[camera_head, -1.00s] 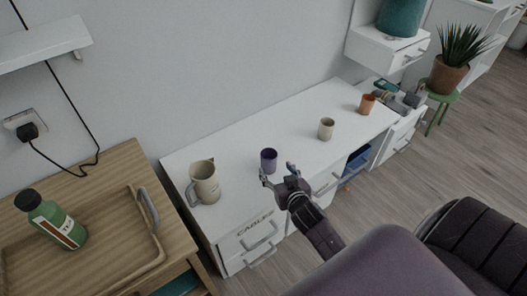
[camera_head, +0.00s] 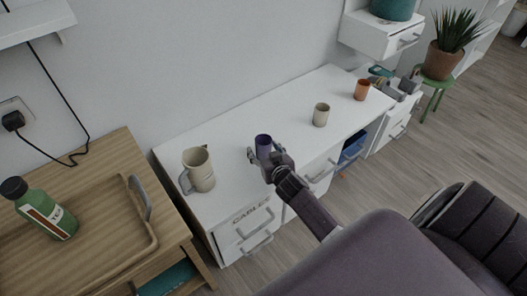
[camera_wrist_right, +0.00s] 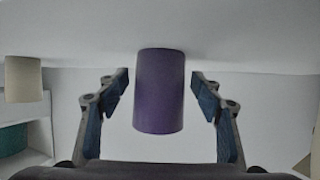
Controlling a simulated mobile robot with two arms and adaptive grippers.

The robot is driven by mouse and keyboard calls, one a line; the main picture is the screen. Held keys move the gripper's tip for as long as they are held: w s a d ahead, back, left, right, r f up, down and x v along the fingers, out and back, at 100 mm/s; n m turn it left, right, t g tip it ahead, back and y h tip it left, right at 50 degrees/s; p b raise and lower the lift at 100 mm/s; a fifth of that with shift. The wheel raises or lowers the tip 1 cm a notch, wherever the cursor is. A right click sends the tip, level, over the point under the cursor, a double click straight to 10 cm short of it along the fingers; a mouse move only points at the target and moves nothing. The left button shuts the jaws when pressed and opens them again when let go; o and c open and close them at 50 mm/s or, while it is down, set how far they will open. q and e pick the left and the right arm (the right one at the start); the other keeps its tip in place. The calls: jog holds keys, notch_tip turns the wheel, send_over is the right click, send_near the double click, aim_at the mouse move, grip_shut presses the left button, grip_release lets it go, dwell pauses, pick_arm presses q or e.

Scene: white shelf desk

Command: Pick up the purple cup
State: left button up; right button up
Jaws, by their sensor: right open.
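The purple cup (camera_head: 263,144) stands on the white desk in the head view, partly hidden behind my right gripper (camera_head: 265,157). In the right wrist view the purple cup (camera_wrist_right: 159,91) appears in the middle, between the two fingers of my open right gripper (camera_wrist_right: 160,95). A gap shows on each side of the cup, so neither finger seems to touch it. My left gripper is not in view.
A beige jug (camera_head: 198,169) stands left of the cup on the white desk (camera_head: 230,140). A beige cup (camera_head: 321,115) and an orange cup (camera_head: 362,90) stand to the right. A wooden table with a tray (camera_head: 105,250) and green bottle (camera_head: 45,212) is at the left.

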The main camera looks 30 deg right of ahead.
jog(key=shift+w, duration=0.1)
jog(key=c, duration=1.4)
jog(key=shift+r, duration=0.15)
jog(key=shift+c, duration=0.2)
